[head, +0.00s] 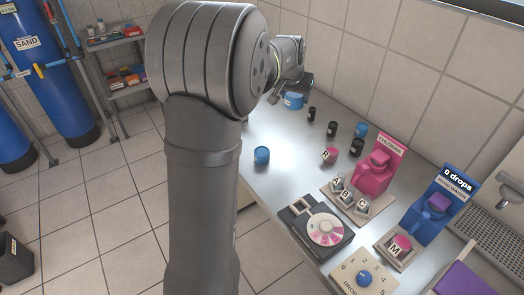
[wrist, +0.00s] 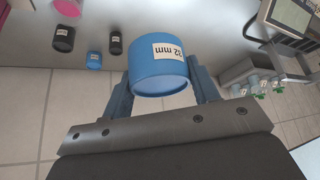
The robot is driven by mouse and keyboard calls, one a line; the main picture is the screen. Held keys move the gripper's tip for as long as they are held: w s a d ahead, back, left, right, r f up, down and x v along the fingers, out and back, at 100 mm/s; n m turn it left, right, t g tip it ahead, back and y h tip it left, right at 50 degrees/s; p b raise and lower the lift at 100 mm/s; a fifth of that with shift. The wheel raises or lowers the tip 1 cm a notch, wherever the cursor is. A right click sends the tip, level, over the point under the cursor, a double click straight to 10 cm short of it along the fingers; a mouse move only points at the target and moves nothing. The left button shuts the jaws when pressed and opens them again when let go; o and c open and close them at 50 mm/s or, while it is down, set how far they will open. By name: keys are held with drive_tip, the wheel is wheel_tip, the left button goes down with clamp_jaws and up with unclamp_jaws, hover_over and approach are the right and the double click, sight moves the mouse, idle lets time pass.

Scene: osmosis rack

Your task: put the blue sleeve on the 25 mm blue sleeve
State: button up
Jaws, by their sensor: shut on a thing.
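A large blue sleeve (wrist: 158,72) with a white label ending in "mm" sits between the two fingers of my gripper (wrist: 162,84) in the wrist view. The fingers are closed on its sides. In the head view this sleeve (head: 293,101) is at the far end of the bench, partly hidden by my arm. I cannot tell whether it touches the bench. A smaller blue one (wrist: 94,60) shows in the wrist view.
Several black pieces (head: 331,128) and a pink piece (head: 329,154) stand mid-bench. A pink chlorine stand (head: 373,175), a blue drops stand (head: 430,215) and a round dial device (head: 325,230) fill the near part. Bare bench lies around the left blue sleeve.

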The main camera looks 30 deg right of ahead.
drive_tip(key=s+a+f, duration=0.3)
drive_tip(key=s+a, duration=0.5)
drive_tip(key=s, duration=0.2)
hover_over(262, 151)
wheel_tip(262, 151, down, 7)
drive_tip(key=shift+r, duration=0.1)
drive_tip(key=shift+f, duration=2.05)
drive_tip(key=o, duration=0.6)
drive_tip(key=shift+f, duration=0.15)
drive_tip(key=shift+c, duration=0.2)
drive_tip(key=o, duration=0.4)
drive_tip(key=shift+o, duration=0.2)
